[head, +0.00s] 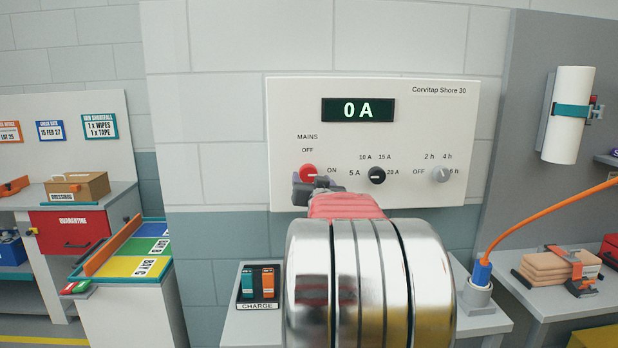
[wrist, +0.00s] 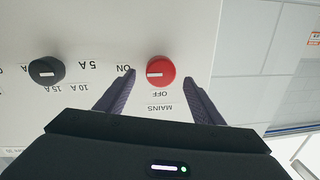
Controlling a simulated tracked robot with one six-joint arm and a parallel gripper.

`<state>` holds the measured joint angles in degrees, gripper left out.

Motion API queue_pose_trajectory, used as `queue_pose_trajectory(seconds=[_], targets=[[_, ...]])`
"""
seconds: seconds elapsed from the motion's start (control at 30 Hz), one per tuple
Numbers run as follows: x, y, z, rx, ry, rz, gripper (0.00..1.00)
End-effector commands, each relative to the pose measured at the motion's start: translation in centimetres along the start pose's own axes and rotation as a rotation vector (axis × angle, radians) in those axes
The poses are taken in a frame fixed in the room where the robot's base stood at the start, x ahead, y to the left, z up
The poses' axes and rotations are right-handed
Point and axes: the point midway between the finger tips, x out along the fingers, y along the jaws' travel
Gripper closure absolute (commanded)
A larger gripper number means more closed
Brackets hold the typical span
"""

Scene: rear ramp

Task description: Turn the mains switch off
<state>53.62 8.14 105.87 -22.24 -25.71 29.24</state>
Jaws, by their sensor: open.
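The mains switch is a red round knob (head: 308,173) at the lower left of the white panel (head: 420,125). It also shows in the wrist view (wrist: 162,68), where the picture is upside down. Its white mark points to ON. OFF is printed above it in the head view. My gripper (head: 317,188) is at the knob and partly covers its lower right in the head view. In the wrist view my gripper (wrist: 159,76) is open, with one dark finger on each side of the knob and gaps between. Whether the fingertips reach the panel face is unclear.
The panel display (head: 358,110) reads 0 A. A black amp knob (head: 377,175) sits just right of the mains switch, and a grey timer knob (head: 440,174) farther right. Below are a charge holder (head: 258,284) and a blue plug (head: 481,272) with an orange cable.

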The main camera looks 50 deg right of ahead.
Motion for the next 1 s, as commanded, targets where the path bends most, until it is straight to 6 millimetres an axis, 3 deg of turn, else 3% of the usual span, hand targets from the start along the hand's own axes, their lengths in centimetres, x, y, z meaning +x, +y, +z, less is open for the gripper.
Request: queue_pose_trajectory(seconds=[0.33, 0.77, 1.0], targets=[[3.7, 0.0, 0.1, 0.000, -0.001, 0.000, 0.38], [4.4, 0.1, 0.0, 0.000, 0.000, 0.001, 0.38], [4.4, 0.1, 0.0, 0.000, 0.000, 0.001, 0.55]])
